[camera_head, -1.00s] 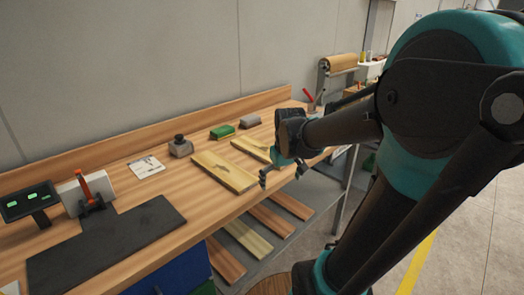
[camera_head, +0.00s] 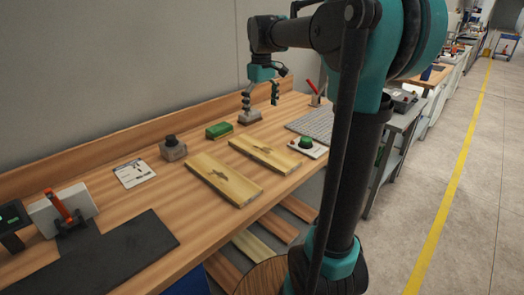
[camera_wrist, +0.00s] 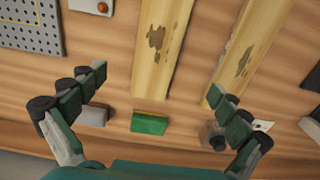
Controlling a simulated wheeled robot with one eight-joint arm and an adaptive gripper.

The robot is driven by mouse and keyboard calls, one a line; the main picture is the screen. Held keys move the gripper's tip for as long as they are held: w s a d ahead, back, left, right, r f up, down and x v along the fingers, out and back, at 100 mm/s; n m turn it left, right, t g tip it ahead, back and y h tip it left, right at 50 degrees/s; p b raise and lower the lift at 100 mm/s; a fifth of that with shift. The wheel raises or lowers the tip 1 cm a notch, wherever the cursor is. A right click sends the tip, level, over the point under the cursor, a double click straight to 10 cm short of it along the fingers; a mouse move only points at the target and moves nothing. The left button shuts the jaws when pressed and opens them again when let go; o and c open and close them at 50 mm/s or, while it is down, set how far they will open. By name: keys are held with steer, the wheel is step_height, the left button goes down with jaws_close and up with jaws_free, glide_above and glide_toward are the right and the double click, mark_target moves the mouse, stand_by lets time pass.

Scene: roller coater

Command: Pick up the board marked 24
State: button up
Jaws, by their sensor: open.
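Two pale wooden boards with dark stains lie side by side on the workbench, the left board (camera_head: 224,180) and the right board (camera_head: 265,153). No number can be read on either, so I cannot tell which is marked 24. My gripper (camera_head: 261,98) is open and empty above the back of the bench, behind the boards. In the wrist view both boards show beyond the open fingers, one board (camera_wrist: 163,45) near the middle and the other (camera_wrist: 243,52) to its right. More planks (camera_head: 258,248) lie on the shelf below the bench top.
A green block (camera_head: 219,130), a grey block (camera_head: 249,118) and a grey knobbed item (camera_head: 173,149) stand along the back. A dark mat (camera_head: 105,258) covers the front left.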

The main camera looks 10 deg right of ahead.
glide_above(263, 150)
steer(key=f, duration=1)
steer(key=shift+w+a+f, duration=0.1)
steer(key=shift+a, duration=0.15)
steer(key=shift+d+f, duration=0.2)
steer(key=shift+f, duration=2.55)
steer(key=shift+c, duration=0.6)
steer(key=c, duration=1.2)
